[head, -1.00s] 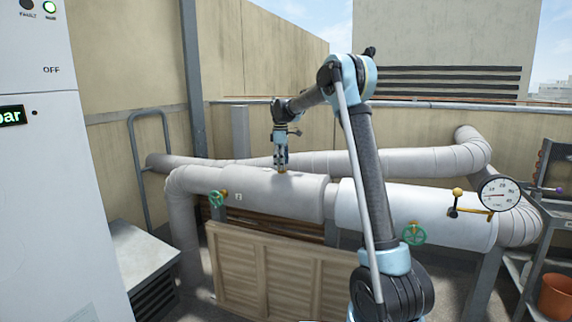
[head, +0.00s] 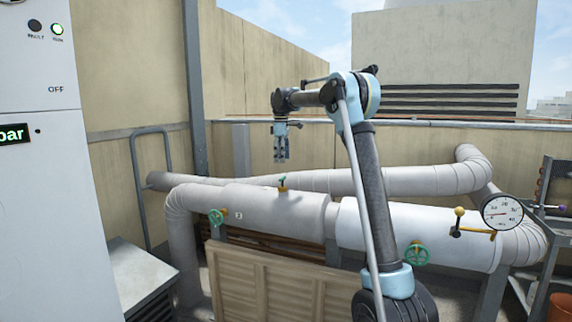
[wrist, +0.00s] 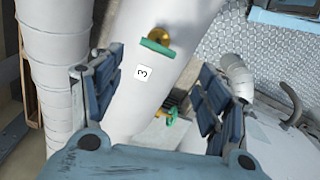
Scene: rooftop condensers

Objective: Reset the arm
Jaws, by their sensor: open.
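My arm is bent over the pale insulated pipes. My gripper (head: 281,157) points down, open and empty, in the head view. It hangs clear above a small valve with a green handle and brass stem (head: 282,182) on top of the pipe (head: 270,203). In the wrist view, blue finger pads stand apart on either side with no object held between them; my gripper (wrist: 165,80) frames the pipe below. A green handle (wrist: 158,48) on a brass stem shows there beside a label reading 3 (wrist: 143,73).
Green valve wheels (head: 217,216) (head: 417,254) sit on the pipe fronts. A yellow lever (head: 458,222) and round gauge (head: 501,212) stand at right. A wooden crate (head: 265,275) lies in front. A white cabinet (head: 45,200) fills the left. Air above the pipes is clear.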

